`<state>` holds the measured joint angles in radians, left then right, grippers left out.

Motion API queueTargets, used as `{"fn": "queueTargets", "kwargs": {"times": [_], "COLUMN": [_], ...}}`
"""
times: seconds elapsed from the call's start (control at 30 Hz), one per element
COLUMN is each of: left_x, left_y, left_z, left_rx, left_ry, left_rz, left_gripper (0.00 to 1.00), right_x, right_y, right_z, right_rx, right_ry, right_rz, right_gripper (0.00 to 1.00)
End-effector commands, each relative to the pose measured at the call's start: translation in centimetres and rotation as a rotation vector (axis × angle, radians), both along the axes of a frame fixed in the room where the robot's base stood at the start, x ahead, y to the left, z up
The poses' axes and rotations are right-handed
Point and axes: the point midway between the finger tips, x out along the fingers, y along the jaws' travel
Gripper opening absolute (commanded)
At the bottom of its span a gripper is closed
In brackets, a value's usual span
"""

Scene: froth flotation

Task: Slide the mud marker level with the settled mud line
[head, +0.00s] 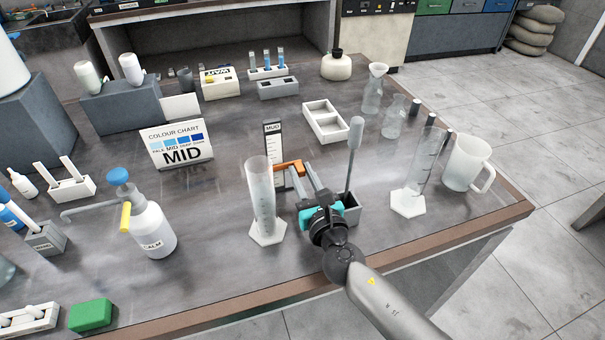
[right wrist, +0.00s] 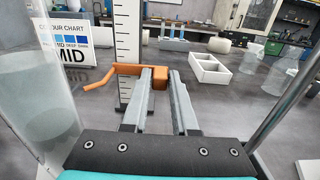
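The mud marker is an orange slider (head: 288,167) with a thin bent pointer, on a white upright scale labelled MUD (head: 272,140). In the right wrist view the slider's block (right wrist: 158,77) lies at my right gripper's fingertips, and its pointer reaches left across the scale (right wrist: 126,45). My right gripper (head: 305,168) has its fingers apart, one on each side of the block; I see no clear grip on it. A tall clear cylinder (head: 262,195) on a white hexagonal foot stands just left of the gripper. My left gripper is out of view.
A grey holder with an upright grey-headed tool (head: 354,150) stands right of my gripper. Another cylinder (head: 424,165) and a jug (head: 466,163) are farther right. A pump bottle (head: 152,230) and colour chart (head: 178,145) are left. A white tray (head: 326,122) lies behind.

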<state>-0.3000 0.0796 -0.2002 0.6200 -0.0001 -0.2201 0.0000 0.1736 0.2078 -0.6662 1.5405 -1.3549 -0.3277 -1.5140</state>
Motion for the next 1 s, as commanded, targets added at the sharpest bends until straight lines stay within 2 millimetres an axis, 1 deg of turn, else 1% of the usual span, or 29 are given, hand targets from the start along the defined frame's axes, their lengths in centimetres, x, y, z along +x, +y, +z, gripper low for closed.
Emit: {"fn": "queueTargets", "kwargs": {"times": [0.03,0.2,0.47,0.57,0.67,0.77,1.0], "left_x": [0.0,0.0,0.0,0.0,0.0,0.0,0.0], "left_y": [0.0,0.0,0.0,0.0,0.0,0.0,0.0], "left_z": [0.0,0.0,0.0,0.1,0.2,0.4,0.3], "left_rx": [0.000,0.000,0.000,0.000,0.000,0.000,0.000], "left_ry": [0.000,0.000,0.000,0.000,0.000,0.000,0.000], "left_rz": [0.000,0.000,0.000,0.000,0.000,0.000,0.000], "left_gripper": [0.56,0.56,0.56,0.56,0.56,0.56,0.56], "right_x": [0.0,0.0,-0.1,-0.6,-1.7,-3.3,-7.9], "right_y": [0.0,0.0,0.0,-0.2,-0.5,-1.1,-2.6], "right_z": [0.0,0.0,0.0,0.0,0.0,-0.1,-0.1], "right_rx": [0.000,0.000,0.000,0.000,0.000,-0.001,0.000], "right_ry": [0.000,0.000,0.000,0.000,0.001,0.003,0.003], "right_rz": [0.000,0.000,0.000,0.000,0.001,0.000,0.000], "right_gripper": [0.34,0.53,0.53,0.53,0.53,0.53,0.53]}}
